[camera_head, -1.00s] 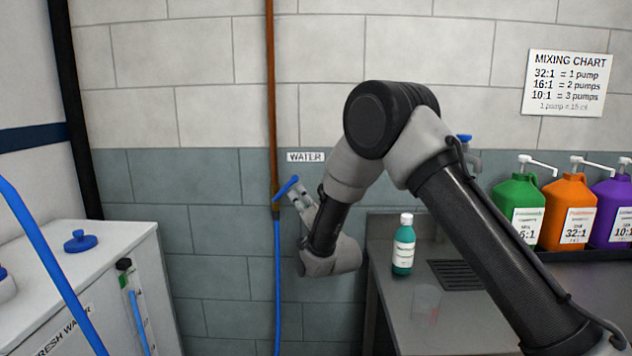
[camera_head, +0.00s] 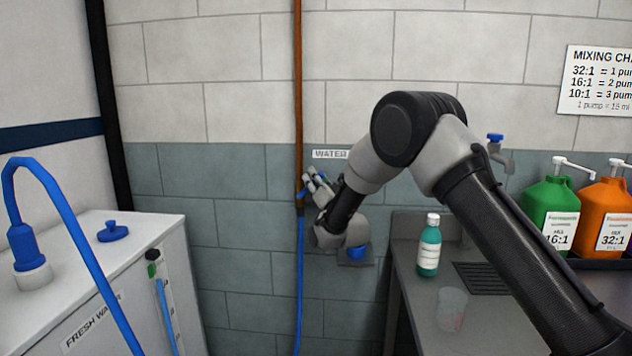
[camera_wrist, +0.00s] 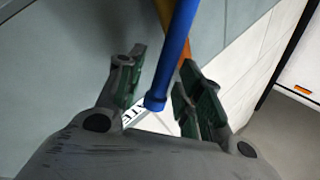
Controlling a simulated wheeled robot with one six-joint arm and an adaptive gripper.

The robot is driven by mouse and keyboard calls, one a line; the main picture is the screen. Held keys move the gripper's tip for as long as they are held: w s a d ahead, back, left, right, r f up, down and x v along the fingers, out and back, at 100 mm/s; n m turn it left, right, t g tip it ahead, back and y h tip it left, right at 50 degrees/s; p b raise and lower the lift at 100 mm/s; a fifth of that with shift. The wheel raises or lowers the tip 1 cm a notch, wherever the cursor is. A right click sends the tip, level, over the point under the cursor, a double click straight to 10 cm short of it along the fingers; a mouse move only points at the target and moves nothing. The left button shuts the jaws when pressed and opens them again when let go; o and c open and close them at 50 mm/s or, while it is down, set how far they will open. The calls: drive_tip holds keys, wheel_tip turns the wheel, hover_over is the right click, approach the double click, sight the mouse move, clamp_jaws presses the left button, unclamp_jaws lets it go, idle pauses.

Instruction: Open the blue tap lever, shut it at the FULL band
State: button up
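The blue tap lever (camera_wrist: 172,60) runs between my two open fingers in the wrist view. In the head view the lever (camera_head: 322,175) is mostly hidden by my gripper (camera_head: 312,184), at the copper pipe's lower end. The fingers are spread with visible space beside the lever; I cannot tell whether either touches it. The fresh water tank (camera_head: 95,257) stands at the left with a sight gauge (camera_head: 165,307) on its face. A FULL band cannot be read there.
A blue hose (camera_head: 78,237) curves down in front of the tank from a blue fitting in its top. A blue cap (camera_head: 112,231) lies on the tank. On the counter right stand a teal bottle (camera_head: 429,250), a clear cup (camera_head: 451,308) and pump jugs (camera_head: 549,210).

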clamp_jaws()
wheel_tip(320, 180, down, 6)
drive_tip(key=d+m+t+h, duration=0.2)
drive_tip(key=m+t+h, duration=0.3)
drive_tip(key=m, duration=0.9)
drive_tip(key=shift+d+t+h, duration=0.25)
drive_tip(key=shift+t+h, duration=0.05)
drive_tip(key=shift+h, duration=1.2)
drive_tip(key=shift+m, duration=0.4)
unclamp_jaws()
